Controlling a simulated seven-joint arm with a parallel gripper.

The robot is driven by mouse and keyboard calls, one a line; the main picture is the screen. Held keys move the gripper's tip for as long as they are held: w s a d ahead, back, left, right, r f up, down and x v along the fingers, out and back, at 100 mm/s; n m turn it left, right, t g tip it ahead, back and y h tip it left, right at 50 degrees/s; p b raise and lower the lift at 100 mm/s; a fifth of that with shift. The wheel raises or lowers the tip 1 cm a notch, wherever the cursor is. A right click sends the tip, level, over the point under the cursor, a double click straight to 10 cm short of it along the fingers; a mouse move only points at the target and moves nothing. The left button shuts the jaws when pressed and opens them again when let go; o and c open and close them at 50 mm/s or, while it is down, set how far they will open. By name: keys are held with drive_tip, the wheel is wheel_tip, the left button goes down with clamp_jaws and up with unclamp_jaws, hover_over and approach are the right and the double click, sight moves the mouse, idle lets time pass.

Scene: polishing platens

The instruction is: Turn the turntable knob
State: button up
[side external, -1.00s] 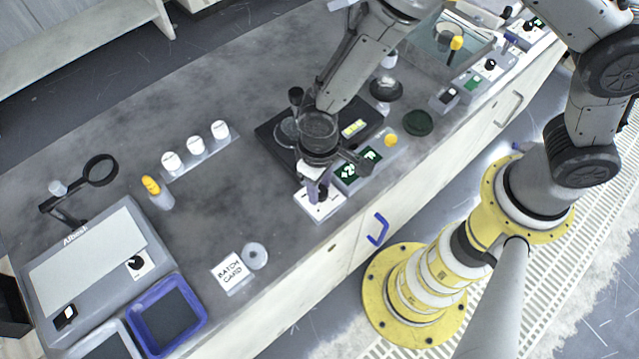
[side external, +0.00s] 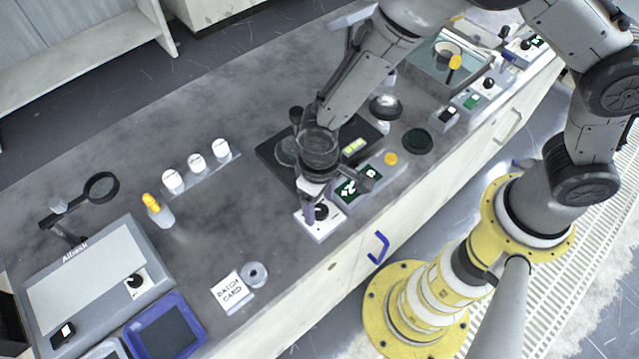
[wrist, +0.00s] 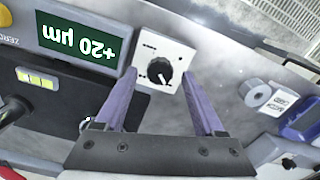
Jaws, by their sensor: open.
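A black round knob with a white pointer line (wrist: 160,72) sits on a small white box with printed marks (wrist: 146,50). In the side view the knob (side external: 320,212) is near the bench's front edge, on the white box (side external: 314,229). My gripper (wrist: 158,66) is open, its two purple fingers on either side of the knob in the wrist view, with a gap visible on both sides. In the side view my gripper (side external: 314,191) points down over the box; it partly hides it. Whether a finger touches the knob cannot be told.
A green display reading "+20 µm" (wrist: 78,37) is beside the box. A dark flat base (side external: 272,153) lies behind my gripper. A yellow button (side external: 390,158), a white bottle with yellow cap (side external: 160,215), several white jars (side external: 197,163) and a batch card (side external: 231,292) stand around.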

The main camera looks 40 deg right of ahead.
sight(320, 209)
wheel_tip(320, 209, up, 13)
idle(0.3)
drive_tip(key=shift+d, duration=0.1)
drive_tip(key=w+d+r+m+t+y, duration=0.1)
drive_tip(key=w+d+r+m+t, duration=0.2)
drive_tip(key=d+r, duration=1)
drive_tip(key=s+d+r+m+t, duration=0.25)
drive_tip(key=s+d+r, duration=0.25)
drive_tip(key=s+d, duration=0.35)
drive_tip(key=s+d+f+n+h, duration=0.1)
drive_tip(key=s+d+f+n, duration=0.1)
drive_tip(key=s, duration=0.5)
drive_tip(key=shift+s+d+f, duration=0.15)
drive_tip(key=shift+d+f, duration=0.3)
drive_tip(key=shift+f, duration=0.05)
drive_tip(key=shift+n, duration=0.45)
